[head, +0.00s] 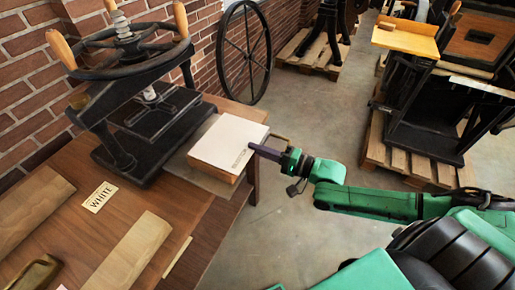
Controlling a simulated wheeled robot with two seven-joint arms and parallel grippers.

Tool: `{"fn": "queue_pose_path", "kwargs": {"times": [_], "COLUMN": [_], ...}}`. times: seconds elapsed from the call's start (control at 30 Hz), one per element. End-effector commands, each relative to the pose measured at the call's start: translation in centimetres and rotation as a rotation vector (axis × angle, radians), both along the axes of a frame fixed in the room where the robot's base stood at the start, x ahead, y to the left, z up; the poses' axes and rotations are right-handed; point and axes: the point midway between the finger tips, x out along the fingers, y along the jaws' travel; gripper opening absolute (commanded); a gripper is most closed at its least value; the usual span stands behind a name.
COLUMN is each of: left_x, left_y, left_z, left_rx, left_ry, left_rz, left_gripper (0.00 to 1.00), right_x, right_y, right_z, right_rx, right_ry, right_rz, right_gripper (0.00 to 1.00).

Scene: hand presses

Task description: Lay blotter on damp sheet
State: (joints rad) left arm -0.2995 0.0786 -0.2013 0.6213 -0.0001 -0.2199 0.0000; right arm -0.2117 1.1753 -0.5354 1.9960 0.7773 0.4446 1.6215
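A pale, near-white sheet or pad (228,140) with small dark lettering near its right edge lies on top of a wooden block (212,171) at the table's right edge. I cannot tell whether this top layer is the blotter or the damp sheet. My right gripper (262,143) is at the right edge of this stack. Its fingers look spread apart, one tip reaching over the lettered edge and the other beside the far right corner. Nothing is clearly held between them; contact is unclear. My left gripper is out of view.
A black hand press (135,105) with a wooden-handled wheel stands left of the stack. A "WHITE" card (100,197) and wooden boards (130,252) lie on the table (190,208). A large spoked wheel (244,50) leans behind. Open floor lies right of the table.

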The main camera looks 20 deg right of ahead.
Motion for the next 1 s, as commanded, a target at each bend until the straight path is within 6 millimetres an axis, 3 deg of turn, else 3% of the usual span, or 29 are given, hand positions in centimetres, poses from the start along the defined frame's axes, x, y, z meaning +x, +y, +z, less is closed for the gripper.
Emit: {"fn": "queue_pose_path", "kwargs": {"times": [0.9, 1.0], "left_x": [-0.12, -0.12], "left_y": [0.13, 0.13], "left_z": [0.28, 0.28], "left_rx": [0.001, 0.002], "left_ry": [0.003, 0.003], "left_rz": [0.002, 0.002], "left_gripper": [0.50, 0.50], "right_x": [-0.01, -0.01], "right_y": [0.02, 0.01], "right_z": [-0.23, -0.23], "right_rx": [-0.001, -0.001], "right_ry": [0.001, 0.001], "right_rz": [0.000, 0.000], "right_gripper": [0.00, 0.37]}}
